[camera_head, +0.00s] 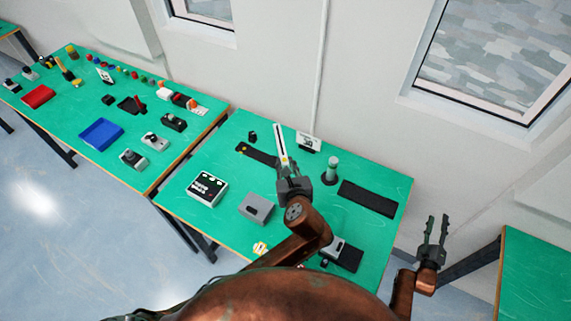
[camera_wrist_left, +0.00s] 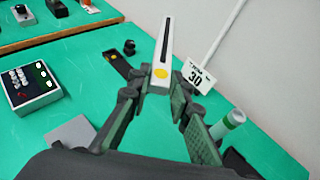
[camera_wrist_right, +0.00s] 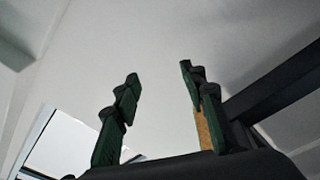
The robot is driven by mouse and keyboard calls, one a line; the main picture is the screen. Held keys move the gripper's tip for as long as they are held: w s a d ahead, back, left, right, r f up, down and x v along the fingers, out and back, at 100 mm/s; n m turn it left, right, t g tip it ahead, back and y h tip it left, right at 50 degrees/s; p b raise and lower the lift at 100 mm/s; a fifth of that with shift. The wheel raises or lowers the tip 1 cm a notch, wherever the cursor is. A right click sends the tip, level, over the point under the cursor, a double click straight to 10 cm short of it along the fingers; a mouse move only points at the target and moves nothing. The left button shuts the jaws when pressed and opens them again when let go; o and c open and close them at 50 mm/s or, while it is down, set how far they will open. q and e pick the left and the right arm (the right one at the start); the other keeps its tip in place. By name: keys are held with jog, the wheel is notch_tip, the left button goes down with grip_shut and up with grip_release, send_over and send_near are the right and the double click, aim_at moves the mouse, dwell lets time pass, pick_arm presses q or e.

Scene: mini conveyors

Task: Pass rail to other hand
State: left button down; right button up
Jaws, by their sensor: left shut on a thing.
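The rail (camera_head: 280,144) is a long, narrow white-grey bar with a dark slot and a yellow dot near its lower end. It also shows in the left wrist view (camera_wrist_left: 165,45), pointing up and away. My left gripper (camera_head: 285,172) is shut on the rail's lower end and holds it above the green table; it frames that end in the left wrist view (camera_wrist_left: 160,85). My right gripper (camera_head: 435,228) is open and empty off the table's right side, fingers up. The right wrist view shows its two fingers (camera_wrist_right: 160,85) apart with only wall between them.
On the green table (camera_head: 235,155) stand a button box (camera_head: 207,188), a grey block (camera_head: 256,208), a grey-green cylinder (camera_head: 331,171), a sign with "30" (camera_head: 308,142) and a long black strip (camera_head: 368,198). A dark bar (camera_head: 257,153) lies behind the rail.

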jog(key=s+a+f+m+g+y, duration=0.1)
jog(key=s+a+f+g+y, duration=0.25)
jog(key=f, duration=0.55)
jog(key=s+a+f+m+g, duration=0.1)
jog(key=s+a+f+g, duration=0.1)
jog(key=s+a+f, duration=0.6)
jog(key=s+a+f+m+g+y, duration=0.1)
jog(key=s+a+f+g+y, duration=0.2)
jog(key=f, duration=0.8)
jog(key=s+a+f+m+g, duration=0.1)
jog(key=s+f, duration=0.4)
jog(key=s, duration=0.6)
jog(key=s+a+f+m+g, duration=0.1)
jog(key=s+a+f+g, duration=0.3)
jog(key=s, duration=0.8)
jog(key=s+a+f+m+g, duration=0.1)
jog(key=s+a+f+g, duration=0.2)
jog(key=s, duration=0.9)
notch_tip(320, 180, down, 3)
jog(key=shift+s+a, duration=0.25)
jog(key=shift+a, duration=0.9)
jog(key=shift+g+y, duration=0.25)
